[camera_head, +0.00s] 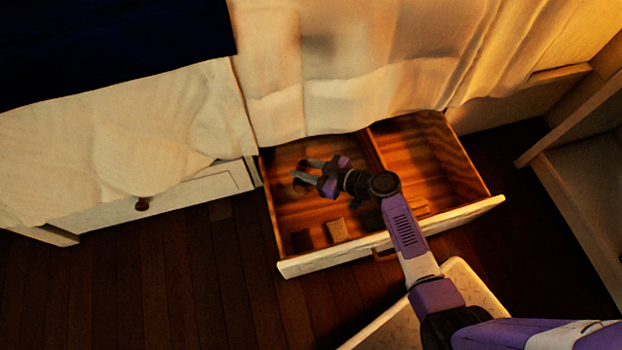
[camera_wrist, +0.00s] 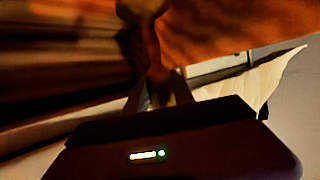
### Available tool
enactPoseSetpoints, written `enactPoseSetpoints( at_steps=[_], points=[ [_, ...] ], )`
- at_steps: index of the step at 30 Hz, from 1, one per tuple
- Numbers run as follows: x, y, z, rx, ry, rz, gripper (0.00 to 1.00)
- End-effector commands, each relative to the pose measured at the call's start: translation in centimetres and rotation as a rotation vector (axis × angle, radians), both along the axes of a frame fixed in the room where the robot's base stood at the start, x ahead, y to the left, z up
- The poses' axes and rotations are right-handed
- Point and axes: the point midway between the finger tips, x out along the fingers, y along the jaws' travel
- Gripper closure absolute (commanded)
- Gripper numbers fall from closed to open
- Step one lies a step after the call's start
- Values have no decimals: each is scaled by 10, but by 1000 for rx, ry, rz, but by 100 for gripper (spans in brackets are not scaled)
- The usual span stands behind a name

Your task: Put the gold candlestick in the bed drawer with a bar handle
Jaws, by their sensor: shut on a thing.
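The bed drawer (camera_head: 450,222) is pulled open under the hanging sheet. Its front has a dark bar handle (camera_head: 383,254), partly hidden by my arm. My gripper (camera_head: 299,172) is over the left half of the drawer, toward its back left. In the wrist view my gripper (camera_wrist: 160,92) is shut on the gold candlestick (camera_wrist: 151,42), which shows as a dim, narrow stem with a wider part at the top edge. In the head view the candlestick is too dark and small to make out clearly. I cannot tell whether it touches the drawer floor.
A divider (camera_head: 375,148) splits the drawer; its right half is mostly empty. Small blocks, one of them tan (camera_head: 338,231), lie near the drawer's front. A closed drawer with a round knob (camera_head: 142,204) is at left. Shelving (camera_head: 585,170) stands at right. A pale-topped surface (camera_head: 470,285) lies below my arm.

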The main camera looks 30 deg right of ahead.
Motion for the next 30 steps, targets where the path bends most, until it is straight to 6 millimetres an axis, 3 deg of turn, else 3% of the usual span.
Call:
enactPoseSetpoints(
  at_steps=[1, 8, 15, 28, 29, 30],
  points=[
    [1, -1, -13, 0, -1, -1, 100],
    [1, -1, -29, 0, -2, -2, 100],
    [1, -1, -61, 0, -1, -2, 100],
    [1, -1, -65, -1, -2, -1, 100],
    [1, -1, -65, -2, -2, -1, 66],
    [0, -1, -65, -2, -2, -1, 58]
  ],
)
